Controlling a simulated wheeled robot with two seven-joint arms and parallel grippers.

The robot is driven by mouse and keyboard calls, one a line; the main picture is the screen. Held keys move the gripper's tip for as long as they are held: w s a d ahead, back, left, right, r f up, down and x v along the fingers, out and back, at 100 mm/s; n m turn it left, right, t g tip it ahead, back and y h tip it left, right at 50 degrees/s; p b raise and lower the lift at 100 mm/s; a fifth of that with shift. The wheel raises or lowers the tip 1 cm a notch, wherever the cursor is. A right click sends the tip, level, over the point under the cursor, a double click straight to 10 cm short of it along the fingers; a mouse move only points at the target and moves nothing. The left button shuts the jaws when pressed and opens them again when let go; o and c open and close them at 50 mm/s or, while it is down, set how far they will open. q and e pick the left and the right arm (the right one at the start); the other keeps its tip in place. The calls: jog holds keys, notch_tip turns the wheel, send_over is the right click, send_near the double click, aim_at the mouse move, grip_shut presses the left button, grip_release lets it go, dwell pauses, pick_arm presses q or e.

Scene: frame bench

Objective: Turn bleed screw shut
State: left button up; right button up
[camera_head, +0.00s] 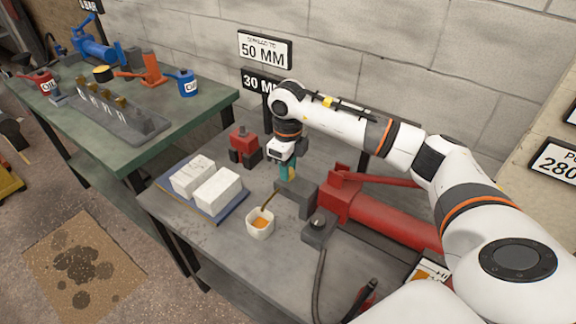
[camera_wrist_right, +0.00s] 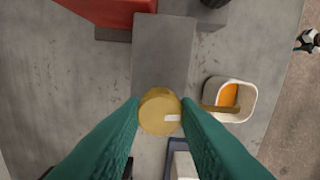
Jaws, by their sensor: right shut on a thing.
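The bleed screw (camera_wrist_right: 160,111) is a round brass head with a pale mark on its right side, seen from above in the right wrist view. It sits at the end of a grey block (camera_wrist_right: 163,52), which also shows in the head view (camera_head: 296,198). My right gripper (camera_wrist_right: 160,115) has teal fingers, one on each side of the screw head, and is shut on it. In the head view my right gripper (camera_head: 287,172) points down over the block and hides the screw. My left gripper is not in view.
A white cup (camera_head: 260,224) with orange liquid stands beside the block, under a thin brass spout. A red hydraulic cylinder (camera_head: 385,216) lies to the right. White boxes (camera_head: 218,191) on a blue tray and a red part (camera_head: 244,143) stand left.

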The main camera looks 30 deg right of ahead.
jog(key=shift+m, duration=0.6)
jog(key=o, duration=1)
jog(key=shift+c, duration=0.2)
jog(key=shift+r, duration=0.15)
notch_tip(320, 180, up, 12)
jog(key=shift+f, duration=0.2)
